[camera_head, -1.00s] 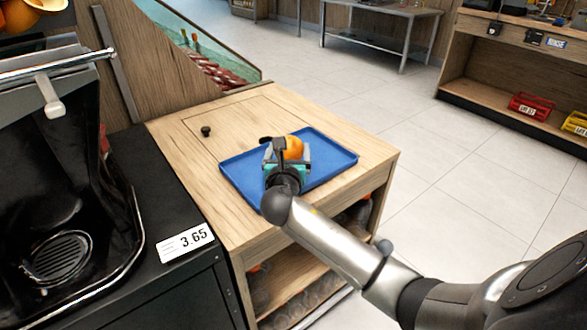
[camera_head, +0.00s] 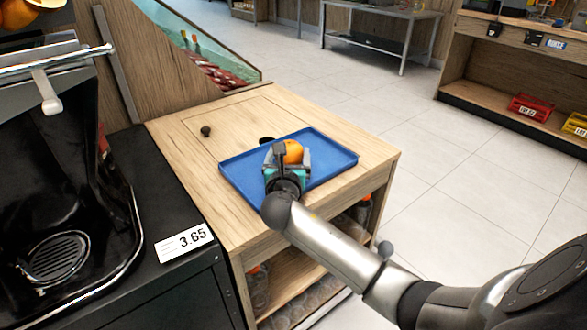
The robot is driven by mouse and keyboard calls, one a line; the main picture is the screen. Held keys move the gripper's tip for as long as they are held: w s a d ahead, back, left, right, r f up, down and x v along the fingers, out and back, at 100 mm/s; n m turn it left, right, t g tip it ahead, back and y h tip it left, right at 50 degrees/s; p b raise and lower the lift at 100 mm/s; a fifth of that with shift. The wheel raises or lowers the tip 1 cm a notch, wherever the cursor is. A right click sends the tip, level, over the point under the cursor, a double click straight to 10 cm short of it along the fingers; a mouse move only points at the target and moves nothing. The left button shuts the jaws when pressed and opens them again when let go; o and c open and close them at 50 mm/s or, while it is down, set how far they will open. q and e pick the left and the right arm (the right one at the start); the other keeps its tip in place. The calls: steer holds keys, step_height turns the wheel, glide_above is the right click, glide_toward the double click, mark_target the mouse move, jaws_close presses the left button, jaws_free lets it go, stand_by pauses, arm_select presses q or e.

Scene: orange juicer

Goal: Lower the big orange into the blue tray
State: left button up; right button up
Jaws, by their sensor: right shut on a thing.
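The big orange (camera_head: 293,151) is in my right gripper (camera_head: 288,160), over the middle of the blue tray (camera_head: 331,153). The gripper is shut on it, and the gripper body hides its lower left side. I cannot tell whether the orange touches the tray floor. The tray lies flat on the wooden counter (camera_head: 225,117). My left gripper is not in the view.
A black juicer (camera_head: 60,190) stands at the left on a dark cabinet with a price label (camera_head: 184,242). A small black knob (camera_head: 205,131) is on the counter left of the tray. Bottles (camera_head: 300,305) fill the shelf below.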

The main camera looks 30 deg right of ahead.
steer(key=o, duration=1.2)
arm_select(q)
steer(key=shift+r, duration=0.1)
arm_select(e)
steer(key=shift+o, duration=0.2)
steer(key=p+v, duration=0.6)
steer(key=v, duration=0.7)
steer(key=shift+s+a+r, duration=0.15)
steer(key=shift+s, duration=0.05)
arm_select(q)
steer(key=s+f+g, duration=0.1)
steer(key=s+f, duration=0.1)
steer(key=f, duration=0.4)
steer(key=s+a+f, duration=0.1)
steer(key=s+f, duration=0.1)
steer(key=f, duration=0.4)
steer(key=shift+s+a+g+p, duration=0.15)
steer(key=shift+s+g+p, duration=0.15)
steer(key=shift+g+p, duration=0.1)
arm_select(e)
steer(key=shift+v, duration=0.85)
